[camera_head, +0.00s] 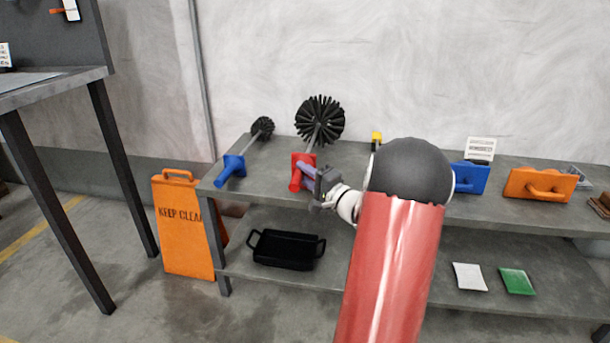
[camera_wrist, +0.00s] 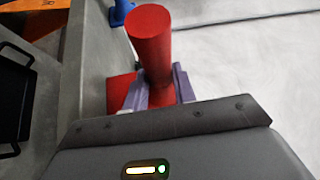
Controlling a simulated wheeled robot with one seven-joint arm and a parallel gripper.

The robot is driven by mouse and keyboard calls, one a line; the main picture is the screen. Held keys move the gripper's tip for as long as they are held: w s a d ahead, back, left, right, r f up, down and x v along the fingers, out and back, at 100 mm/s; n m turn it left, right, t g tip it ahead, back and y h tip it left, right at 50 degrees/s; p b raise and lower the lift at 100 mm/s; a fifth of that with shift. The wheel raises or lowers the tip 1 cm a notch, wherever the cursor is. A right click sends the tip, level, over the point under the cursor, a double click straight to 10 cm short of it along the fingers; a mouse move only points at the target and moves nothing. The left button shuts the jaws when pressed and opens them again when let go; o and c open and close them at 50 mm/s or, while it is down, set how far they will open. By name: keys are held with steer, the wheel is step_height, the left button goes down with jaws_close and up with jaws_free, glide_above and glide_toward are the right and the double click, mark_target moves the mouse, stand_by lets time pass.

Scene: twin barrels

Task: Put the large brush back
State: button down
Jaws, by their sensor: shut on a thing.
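The large brush has a round black bristle head (camera_head: 320,120) and a red handle (camera_head: 296,181) with a red block at its upper end. It is at the front part of the grey shelf top, tilted with its head up and back. My gripper (camera_head: 311,172) is shut on the red handle. In the wrist view the red handle (camera_wrist: 152,40) stands between the two purple-grey fingers of my gripper (camera_wrist: 158,88). I cannot tell whether the brush touches the shelf. A smaller brush (camera_head: 263,127) with a blue handle (camera_head: 232,170) is to its left.
The grey shelf (camera_head: 400,210) also bears a blue tool (camera_head: 470,179) and an orange tool (camera_head: 535,184) at right. A black tray (camera_head: 286,262) lies on the lower shelf. An orange "KEEP CLEAR" sign (camera_head: 183,240) stands at the left end, near a table (camera_head: 60,82).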

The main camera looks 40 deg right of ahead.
mark_target(294, 188)
steer(key=shift+f, duration=0.15)
steer(key=c, duration=1.1)
jaws_free()
steer(key=shift+o, duration=0.2)
steer(key=shift+f, duration=0.1)
steer(key=s, duration=0.8)
steer(key=a+y, duration=0.1)
steer(key=a, duration=0.1)
steer(key=w+a+n+g+y, duration=0.1)
steer(key=a, duration=0.1)
steer(key=w+a+r+n+g+y, duration=0.1)
steer(key=a, duration=0.1)
steer(key=shift+a, duration=0.1)
steer(key=s+a+r+n+g+y+p, duration=0.1)
steer(key=s+a+n+g, duration=0.25)
steer(key=a, duration=0.55)
steer(key=s+a+r+n+g+y+p, duration=0.1)
steer(key=s+a+n+g, duration=0.15)
steer(key=a+g, duration=0.4)
steer(key=s+a+n+g+y+p, duration=0.1)
steer(key=s+a+n+g, duration=0.15)
steer(key=a, duration=0.85)
steer(key=s+r+n+h+p, duration=0.3)
steer(key=s+h, duration=0.5)
steer(key=s, duration=0.4)
steer(key=shift+r+n+t, duration=0.35)
steer(key=shift+r+n, duration=0.2)
steer(key=shift+n, duration=0.5)
